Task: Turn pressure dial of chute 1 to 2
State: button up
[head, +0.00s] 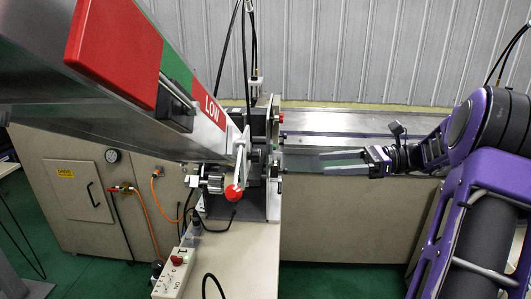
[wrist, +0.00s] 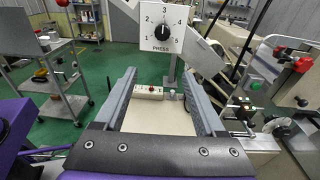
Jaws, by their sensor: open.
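The pressure dial is a round black knob (wrist: 162,32) on a white plate (wrist: 150,43) marked PRESS, at the top of the wrist view. Numbers 1 to 5 run around it, with 3 at the top and 2 at upper left. The knob's pointer is too small to read surely. My gripper (wrist: 159,72) is open and empty, and the dial shows beyond its fingertips, apart from them. In the head view my gripper (head: 322,164) points left toward the machine. No chute number is readable.
A sloped metal chute (head: 60,97) with red and green panels marked LOW runs to the machine head. A red knob (head: 233,192) sits under it. A switch box (head: 172,277) stands at the front. Behind my gripper lies a long metal bench (head: 340,122).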

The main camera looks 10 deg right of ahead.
aim_at(254, 156)
jog(key=w+a, duration=0.2)
jog(key=a, duration=0.5)
jog(key=w+a+r+y+b, duration=0.1)
jog(key=w+a, duration=0.2)
jog(key=a, duration=0.5)
jog(key=shift+a+t, duration=0.2)
jog(key=shift+t, duration=0.1)
jog(key=shift+r, duration=0.1)
grip_shut()
